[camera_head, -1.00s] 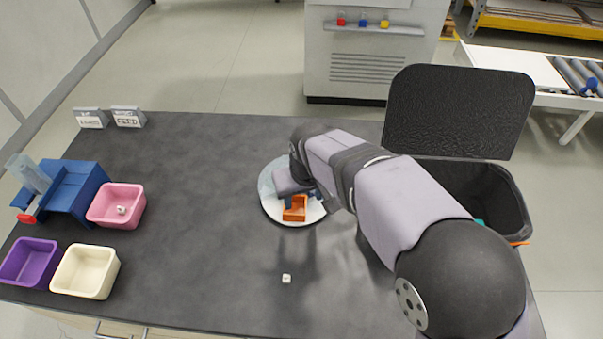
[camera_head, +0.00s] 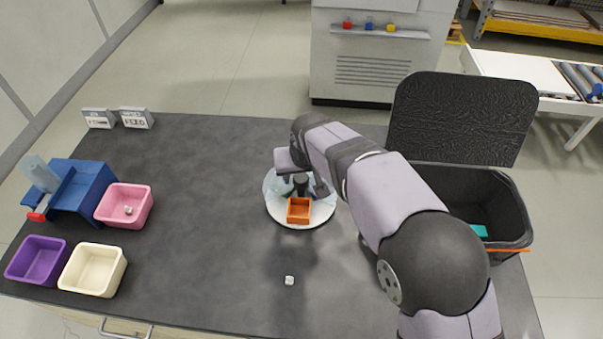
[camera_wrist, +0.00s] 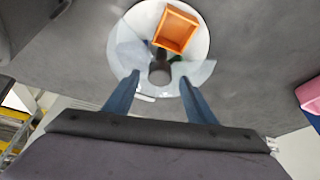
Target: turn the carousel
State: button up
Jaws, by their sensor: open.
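The carousel is a round white turntable (camera_head: 286,217) in the middle of the dark table. It carries an orange open box (camera_head: 299,210) at its front, clear panels and a dark centre post (camera_head: 301,184). The wrist view shows the turntable (camera_wrist: 202,43), the orange box (camera_wrist: 176,29) and the dark round post (camera_wrist: 159,72). My gripper (camera_wrist: 159,84) is open, its two blue fingers apart with the post showing between and beyond them. I cannot tell whether a finger touches anything. My arm hides the turntable's back right in the head view.
At left stand a blue device (camera_head: 83,190), pink box (camera_head: 141,214), purple box (camera_head: 20,262) and cream box (camera_head: 75,277). A small white cube (camera_head: 289,281) lies in front. A black lidded bin (camera_head: 515,200) stands at right. The table between is clear.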

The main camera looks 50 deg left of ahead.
jog(key=shift+x, duration=1.1)
jog(key=shift+c, duration=0.6)
grip_shut()
